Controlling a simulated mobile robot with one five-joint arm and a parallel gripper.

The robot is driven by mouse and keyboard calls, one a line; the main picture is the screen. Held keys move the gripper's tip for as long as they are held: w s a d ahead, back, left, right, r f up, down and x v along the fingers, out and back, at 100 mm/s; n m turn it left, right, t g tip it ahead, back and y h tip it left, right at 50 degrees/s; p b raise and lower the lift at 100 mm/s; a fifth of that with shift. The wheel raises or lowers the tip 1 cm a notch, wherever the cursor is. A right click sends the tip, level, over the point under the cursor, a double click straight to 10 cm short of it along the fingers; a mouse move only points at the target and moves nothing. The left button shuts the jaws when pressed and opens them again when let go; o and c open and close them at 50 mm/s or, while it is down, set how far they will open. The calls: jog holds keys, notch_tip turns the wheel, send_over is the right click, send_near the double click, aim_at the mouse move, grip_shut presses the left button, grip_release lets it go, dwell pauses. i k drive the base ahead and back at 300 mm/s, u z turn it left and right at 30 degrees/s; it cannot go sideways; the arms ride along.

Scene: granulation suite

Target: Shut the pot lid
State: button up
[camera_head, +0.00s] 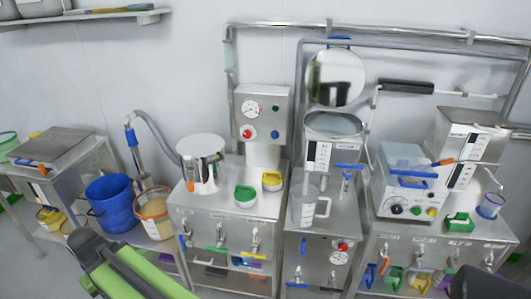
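The pot (333,143) is a round steel vessel set into the middle steel machine. Its round, mirror-like lid (336,78) stands raised and upright behind the opening, so the pot is open. A pale surface shows inside the rim. A blue piece (339,42) sits at the lid's top edge. A green and dark grey part of my arm shows at the lower left, well apart from the pot. I see no gripper fingers in this view.
A bar with a dark grip (407,87) is right of the lid. A clear jug (304,205) stands in front of the pot. A closed steel drum (203,163) is left; a boxy instrument (408,180) is right. Blue (110,202) and orange-rimmed buckets stand farther left.

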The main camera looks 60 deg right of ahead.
aim_at(335, 77)
jog(key=z, duration=4)
jog(key=i, duration=0.1)
jog(key=u, duration=1.95)
jog(key=k, duration=1)
jog(key=u, duration=0.2)
jog(key=i, duration=1.1)
jog(key=u, duration=0.05)
